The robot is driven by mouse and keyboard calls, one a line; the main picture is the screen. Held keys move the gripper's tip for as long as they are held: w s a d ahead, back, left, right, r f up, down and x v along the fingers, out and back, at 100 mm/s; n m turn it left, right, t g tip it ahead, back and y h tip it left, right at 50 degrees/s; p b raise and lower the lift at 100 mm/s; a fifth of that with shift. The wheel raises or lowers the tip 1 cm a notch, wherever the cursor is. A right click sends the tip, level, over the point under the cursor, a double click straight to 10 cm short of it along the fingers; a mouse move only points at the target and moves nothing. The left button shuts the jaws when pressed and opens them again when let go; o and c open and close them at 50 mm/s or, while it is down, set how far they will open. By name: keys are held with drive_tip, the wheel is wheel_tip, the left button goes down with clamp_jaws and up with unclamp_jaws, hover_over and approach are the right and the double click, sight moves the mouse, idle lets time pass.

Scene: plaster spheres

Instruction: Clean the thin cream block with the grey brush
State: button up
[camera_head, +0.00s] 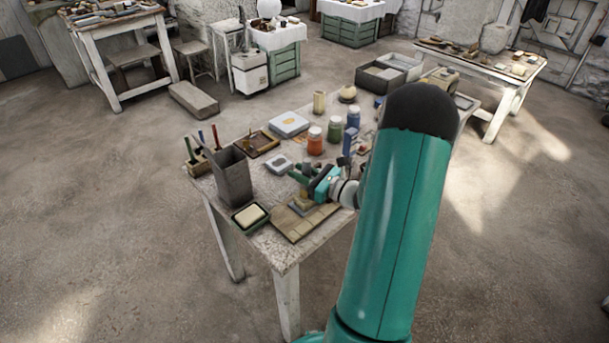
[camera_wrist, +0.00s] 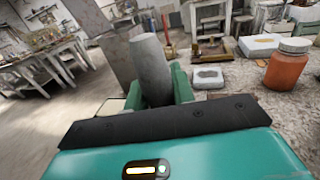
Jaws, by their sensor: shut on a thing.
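My gripper (camera_head: 308,179) is low over the near end of the table, its green fingers shut on a grey, round-handled thing (camera_wrist: 153,70) that I take for the grey brush. The handle stands up between the fingers in the wrist view. Its lower end is hidden there; in the head view a small tan piece (camera_head: 303,202) shows under the gripper, just over or on a tan slatted board (camera_head: 286,223). I cannot tell whether it touches. A pale cream block (camera_head: 250,214) lies in a dark green tray left of the board; I cannot tell for sure if it is the thin cream block.
A tall grey container (camera_head: 233,175) stands left of the gripper, also close in the wrist view (camera_wrist: 117,60). A small grey block (camera_head: 279,163), a brown tray (camera_head: 258,144), a pale box (camera_head: 288,124) and an orange jar (camera_head: 315,141) stand behind. Table edges are close in front.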

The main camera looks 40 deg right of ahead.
drive_tip(key=shift+w+f, duration=0.1)
drive_tip(key=shift+w, duration=1.1)
drive_tip(key=shift+s, duration=0.1)
drive_tip(key=shift+s, duration=2.35)
drive_tip(key=w, duration=0.5)
drive_tip(key=shift+s, duration=0.1)
drive_tip(key=shift+s+r, duration=0.35)
drive_tip(key=shift+s, duration=0.25)
drive_tip(key=shift+s+r, duration=0.35)
drive_tip(key=shift+s, duration=0.25)
